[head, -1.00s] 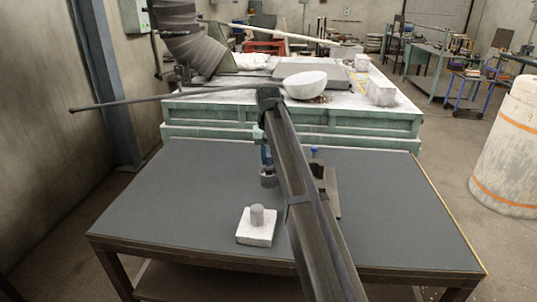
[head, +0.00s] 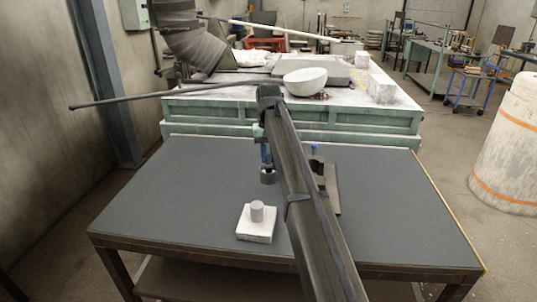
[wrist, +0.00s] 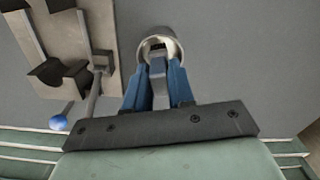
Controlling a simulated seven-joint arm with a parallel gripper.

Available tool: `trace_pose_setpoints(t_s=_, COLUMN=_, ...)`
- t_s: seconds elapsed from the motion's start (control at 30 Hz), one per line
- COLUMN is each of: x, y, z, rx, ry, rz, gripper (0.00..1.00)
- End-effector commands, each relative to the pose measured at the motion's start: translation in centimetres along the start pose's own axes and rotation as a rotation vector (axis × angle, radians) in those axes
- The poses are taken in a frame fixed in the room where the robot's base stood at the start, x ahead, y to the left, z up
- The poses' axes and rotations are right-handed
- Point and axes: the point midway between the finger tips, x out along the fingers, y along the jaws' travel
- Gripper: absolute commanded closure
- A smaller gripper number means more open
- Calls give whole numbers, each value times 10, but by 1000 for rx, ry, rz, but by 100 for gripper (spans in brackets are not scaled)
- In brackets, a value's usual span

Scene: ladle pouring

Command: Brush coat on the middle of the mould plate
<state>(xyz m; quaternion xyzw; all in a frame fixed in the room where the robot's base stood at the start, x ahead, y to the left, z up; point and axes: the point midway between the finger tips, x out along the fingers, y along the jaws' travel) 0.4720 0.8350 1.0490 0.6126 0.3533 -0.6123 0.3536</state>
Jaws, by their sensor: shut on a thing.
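A pale square block (head: 257,233), apparently the mould plate, lies on the front part of the table, with a short grey cylinder (head: 257,211) standing on its middle. My gripper (head: 267,158) is beyond and slightly right of the block, above the table and partly behind my arm. In the wrist view its blue fingers (wrist: 160,90) are shut on a narrow grey handle. A round, metallic, ring-like piece (wrist: 158,42) with a dark inside shows at the handle's far end. Whether this is a brush head or a cup I cannot tell. The block is not in the wrist view.
Right of my gripper, a brown stand plate (head: 333,190) carries dark brackets and a rod with a blue ball (wrist: 58,122). The stand is partly hidden by my arm. The table's left side (head: 160,200) is clear. A green bench (head: 210,118) with a white bowl (head: 304,80) stands behind.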

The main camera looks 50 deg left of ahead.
Motion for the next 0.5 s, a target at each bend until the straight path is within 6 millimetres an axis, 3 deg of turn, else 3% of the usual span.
trace_pose_setpoints(t_s=0.5, x=5, y=0, z=0, rx=0, ry=0, rz=0, gripper=100)
